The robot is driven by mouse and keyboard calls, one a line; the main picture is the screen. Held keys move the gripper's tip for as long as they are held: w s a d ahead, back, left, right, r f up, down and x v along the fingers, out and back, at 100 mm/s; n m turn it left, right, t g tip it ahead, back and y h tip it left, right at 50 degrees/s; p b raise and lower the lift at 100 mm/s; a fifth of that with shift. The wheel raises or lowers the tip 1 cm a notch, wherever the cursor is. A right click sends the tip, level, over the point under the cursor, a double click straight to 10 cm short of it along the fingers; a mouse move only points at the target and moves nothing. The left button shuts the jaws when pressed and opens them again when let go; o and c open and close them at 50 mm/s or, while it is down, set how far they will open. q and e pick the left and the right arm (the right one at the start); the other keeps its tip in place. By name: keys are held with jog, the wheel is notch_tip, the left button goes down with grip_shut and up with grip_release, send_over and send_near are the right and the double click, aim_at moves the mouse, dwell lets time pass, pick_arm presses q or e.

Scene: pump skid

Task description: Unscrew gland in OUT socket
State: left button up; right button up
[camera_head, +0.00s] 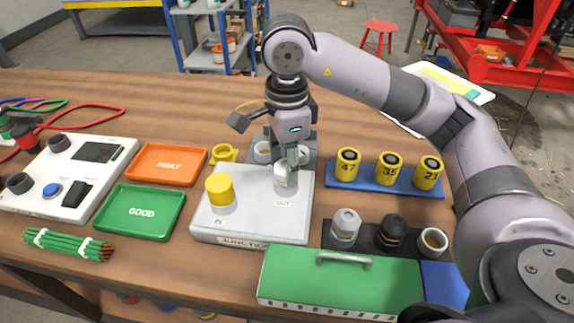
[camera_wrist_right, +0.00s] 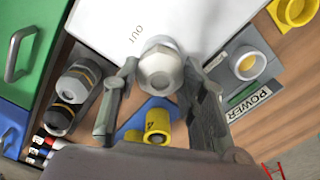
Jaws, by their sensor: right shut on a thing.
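The white-grey gland (camera_head: 285,180) stands upright at the OUT socket, at the right of the light grey junction box (camera_head: 262,218). My right gripper (camera_head: 294,156) comes down from above and is shut on the gland. In the right wrist view the gland's hex top (camera_wrist_right: 158,68) shows between the two fingers, near the OUT lettering on the box (camera_wrist_right: 132,24). The thread and socket below the gland are hidden. A yellow cap-like piece (camera_head: 219,189) stands in the box's other socket at the left. My left gripper is not in view.
A dark holder with a grey gland (camera_head: 345,226), a black gland (camera_head: 392,232) and a cup-like piece (camera_head: 432,241) lies right of the box. A blue rack (camera_head: 366,184) carries yellow numbered cylinders. Orange (camera_head: 166,164) and green (camera_head: 140,212) trays lie left. A green case (camera_head: 340,284) is in front.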

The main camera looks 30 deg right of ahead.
jog(key=shift+f, duration=0.1)
jog(key=shift+n+b, duration=0.3)
jog(key=shift+n, duration=0.9)
jog(key=shift+n+b, duration=0.4)
jog(key=shift+n, duration=1.1)
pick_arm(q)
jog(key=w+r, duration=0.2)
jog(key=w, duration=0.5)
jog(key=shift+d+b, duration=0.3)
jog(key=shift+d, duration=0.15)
pick_arm(e)
jog(key=shift+n, duration=0.4)
